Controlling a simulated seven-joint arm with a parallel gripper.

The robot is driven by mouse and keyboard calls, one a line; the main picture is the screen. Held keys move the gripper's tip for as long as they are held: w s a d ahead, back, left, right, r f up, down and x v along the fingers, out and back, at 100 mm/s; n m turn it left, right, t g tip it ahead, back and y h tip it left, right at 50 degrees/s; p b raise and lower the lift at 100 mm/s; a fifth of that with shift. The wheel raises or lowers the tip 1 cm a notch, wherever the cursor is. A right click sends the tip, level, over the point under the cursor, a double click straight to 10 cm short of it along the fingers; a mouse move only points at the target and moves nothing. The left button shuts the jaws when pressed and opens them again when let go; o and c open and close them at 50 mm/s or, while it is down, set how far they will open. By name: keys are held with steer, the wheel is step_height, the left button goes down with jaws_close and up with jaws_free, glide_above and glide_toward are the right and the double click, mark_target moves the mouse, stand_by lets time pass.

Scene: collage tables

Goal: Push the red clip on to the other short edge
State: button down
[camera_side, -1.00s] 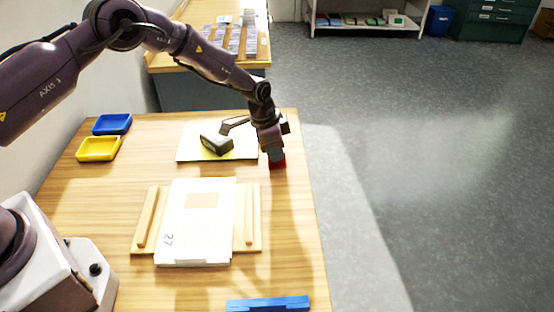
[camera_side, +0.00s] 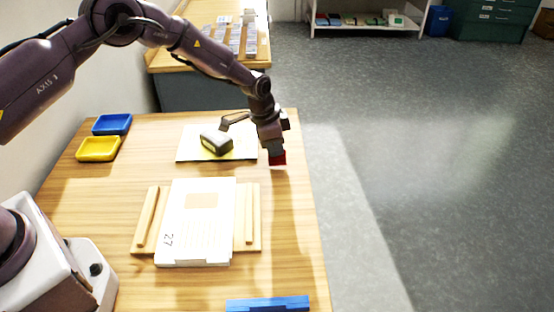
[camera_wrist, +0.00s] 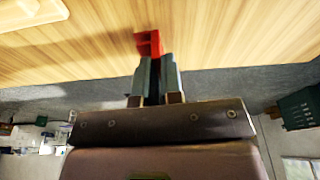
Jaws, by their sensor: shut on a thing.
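My gripper (camera_side: 277,150) is shut on the red clip (camera_side: 278,159), near the table's right edge. In the wrist view the red clip (camera_wrist: 149,42) shows at the tips of my gripper's grey fingers (camera_wrist: 156,66). The fingers cover part of it. The white paper stack (camera_side: 190,242), marked 27, lies on a wooden board (camera_side: 143,249) between two wooden rails, to the lower left of my gripper. Its short edges face the back and front of the table. I see no red on either.
A dark block-shaped tool (camera_side: 216,143) lies on a pale mat (camera_side: 187,154) behind the stack. Yellow (camera_side: 98,149) and blue (camera_side: 112,124) trays stand at the back left. A blue bar (camera_side: 268,304) lies at the front. The table right of the board is clear.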

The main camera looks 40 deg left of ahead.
steer(key=shift+w+d+v, duration=0.1)
steer(key=shift+w+v, duration=0.05)
steer(key=shift+v, duration=0.65)
steer(key=shift+w+d+v, duration=0.15)
steer(key=shift+v, duration=0.7)
steer(key=shift+w+d+v, duration=0.1)
steer(key=shift+v, duration=0.7)
steer(key=shift+r, duration=0.1)
steer(key=shift+a, duration=0.1)
steer(key=s+a+r+n, duration=0.1)
steer(key=s+a+r, duration=0.2)
steer(key=s+a, duration=0.8)
steer(key=shift+s+d+f+m, duration=0.1)
steer(key=shift+s+f+m, duration=0.3)
steer(key=shift+f, duration=0.9)
steer(key=shift+s+d+f+m, duration=0.1)
steer(key=shift+s+f+m, duration=0.3)
steer(key=shift+f, duration=0.85)
steer(key=shift+s+f+m, duration=0.2)
steer(key=shift+s+f, duration=0.4)
steer(key=shift+f, duration=0.7)
